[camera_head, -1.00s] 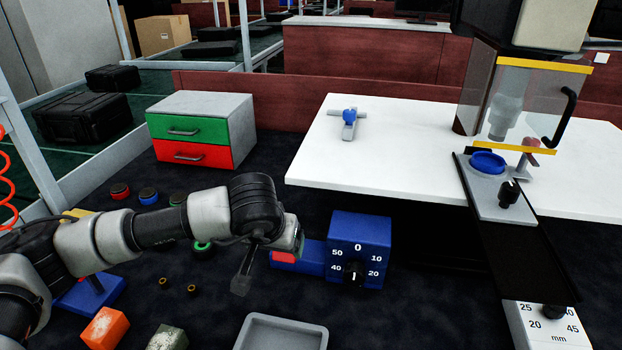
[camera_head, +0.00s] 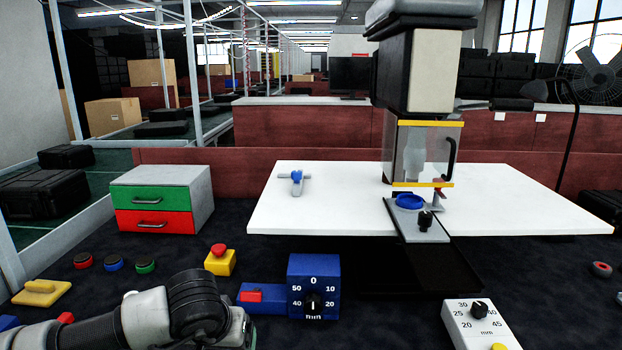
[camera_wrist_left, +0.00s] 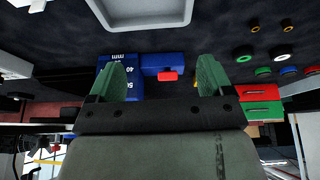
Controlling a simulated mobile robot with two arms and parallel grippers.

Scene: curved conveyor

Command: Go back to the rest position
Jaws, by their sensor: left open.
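My left arm comes in at the lower left of the head view, where its gripper end is mostly cut off by the bottom edge. In the left wrist view my left gripper (camera_wrist_left: 164,68) has two green fingers spread wide apart with nothing between them that it touches. Beyond the fingers are the blue dial box (camera_wrist_left: 118,62) and its blue arm with a red button (camera_wrist_left: 167,76). In the head view the blue dial box (camera_head: 314,285) stands just right of my left arm. My right gripper is not in view.
A white table (camera_head: 330,215) carries a blue-knobbed fitting (camera_head: 296,180) and a press machine (camera_head: 420,70). A green-and-red drawer unit (camera_head: 165,200) stands left. A yellow box with a red button (camera_head: 219,260) and several round buttons lie near my left arm. A grey dial panel (camera_head: 480,325) is at lower right.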

